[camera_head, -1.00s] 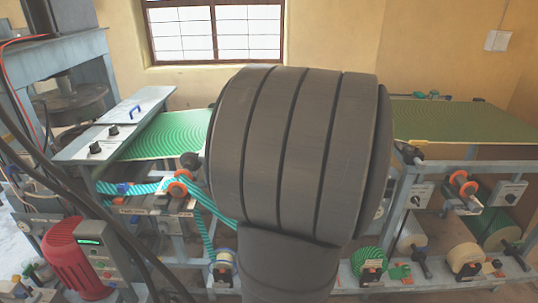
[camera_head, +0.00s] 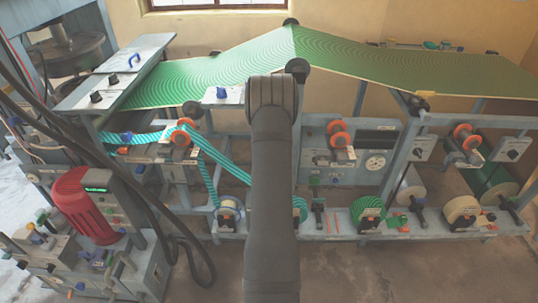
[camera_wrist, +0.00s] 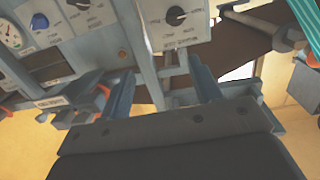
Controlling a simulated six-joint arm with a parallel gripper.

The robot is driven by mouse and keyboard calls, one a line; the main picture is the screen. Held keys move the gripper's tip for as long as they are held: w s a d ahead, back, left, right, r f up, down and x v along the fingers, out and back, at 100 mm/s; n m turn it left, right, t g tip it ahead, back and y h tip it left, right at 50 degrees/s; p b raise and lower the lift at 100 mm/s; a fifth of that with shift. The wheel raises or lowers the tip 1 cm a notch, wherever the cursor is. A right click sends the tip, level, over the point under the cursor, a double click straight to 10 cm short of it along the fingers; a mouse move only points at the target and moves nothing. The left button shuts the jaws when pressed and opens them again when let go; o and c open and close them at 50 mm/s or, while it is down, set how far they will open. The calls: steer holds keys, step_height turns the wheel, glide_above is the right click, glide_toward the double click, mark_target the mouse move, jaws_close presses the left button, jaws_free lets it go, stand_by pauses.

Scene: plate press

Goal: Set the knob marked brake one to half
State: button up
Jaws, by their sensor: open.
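I cannot read which knob is marked brake one. In the wrist view, a black knob (camera_wrist: 176,16) sits on a pale panel (camera_wrist: 157,33) with small print around it, too blurred to read. Another dark knob (camera_wrist: 80,4) and a blue knob (camera_wrist: 40,22) show at the upper left. My gripper (camera_wrist: 162,72) is open, its two blue-grey fingers spread and empty below the black knob's panel in the picture. In the head view my arm hides the gripper. Knob panels there include one at the centre (camera_head: 222,94) and one at the right (camera_head: 423,148).
A green patterned web (camera_head: 225,72) spans the machine frame. Orange rollers (camera_head: 340,133) and spools (camera_head: 368,209) stand along the front. A red motor (camera_head: 82,205) and hanging black cables (camera_head: 120,190) are at the left. A round gauge (camera_head: 375,163) is right of my arm.

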steer(key=w+a+f+y, duration=0.1)
steer(key=w+a+f, duration=0.1)
steer(key=w, duration=1.4)
steer(key=shift+w+a+f+n+t, duration=0.2)
steer(key=shift+a+n+t, duration=0.1)
steer(key=shift+n+t, duration=0.1)
steer(key=c, duration=1)
